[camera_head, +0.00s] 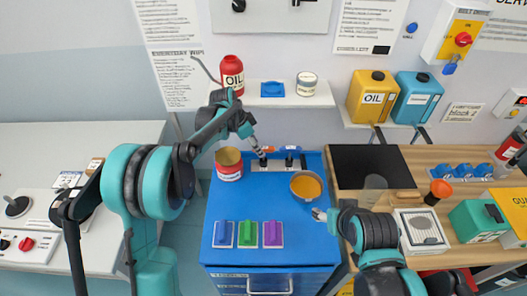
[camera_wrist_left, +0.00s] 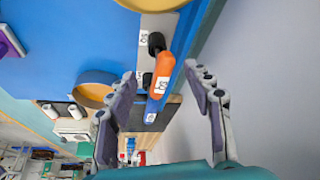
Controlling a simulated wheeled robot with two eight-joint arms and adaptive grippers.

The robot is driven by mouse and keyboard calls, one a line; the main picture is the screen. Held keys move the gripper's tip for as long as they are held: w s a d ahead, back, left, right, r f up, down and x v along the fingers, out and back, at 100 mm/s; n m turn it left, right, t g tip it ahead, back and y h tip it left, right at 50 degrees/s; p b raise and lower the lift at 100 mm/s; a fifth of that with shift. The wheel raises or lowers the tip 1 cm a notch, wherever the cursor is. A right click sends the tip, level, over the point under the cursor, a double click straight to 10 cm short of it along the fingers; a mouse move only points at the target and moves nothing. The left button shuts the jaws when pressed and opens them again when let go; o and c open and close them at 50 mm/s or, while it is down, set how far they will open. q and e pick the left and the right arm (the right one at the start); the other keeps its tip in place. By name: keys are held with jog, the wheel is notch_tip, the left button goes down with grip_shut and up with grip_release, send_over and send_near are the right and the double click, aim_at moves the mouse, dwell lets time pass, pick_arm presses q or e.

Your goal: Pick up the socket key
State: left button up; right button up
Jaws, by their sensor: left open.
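Handled tools stand in a row at the back edge of the blue bench: an orange-handled one (camera_wrist_left: 162,75) and a blue-handled one (camera_wrist_left: 154,106) show close up in the left wrist view. Each has a small label that I cannot read clearly, so I cannot tell which is the socket key. Black knobs show beside them; the head view shows two dark uprights, one (camera_head: 289,160) clear of my gripper. My left gripper (camera_head: 259,152) is open above the row's left end; in the wrist view its fingers (camera_wrist_left: 165,77) lie either side of the handles, apart from them. My right gripper (camera_head: 318,214) is low at the bench's right edge; its jaws are unclear.
The blue bench (camera_head: 265,212) holds a tin (camera_head: 229,165), a round orange-filled bowl (camera_head: 305,186) and three coloured blocks on plates (camera_head: 247,234) at the front. The bench middle is clear.

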pick_arm(q)
jog(key=x, duration=0.2)
jog(key=b+x, duration=0.1)
jog(key=x, duration=0.2)
jog(key=shift+w+d+f, duration=0.1)
jog(key=shift+w+d, duration=0.1)
jog(key=shift+d, duration=0.25)
grip_shut()
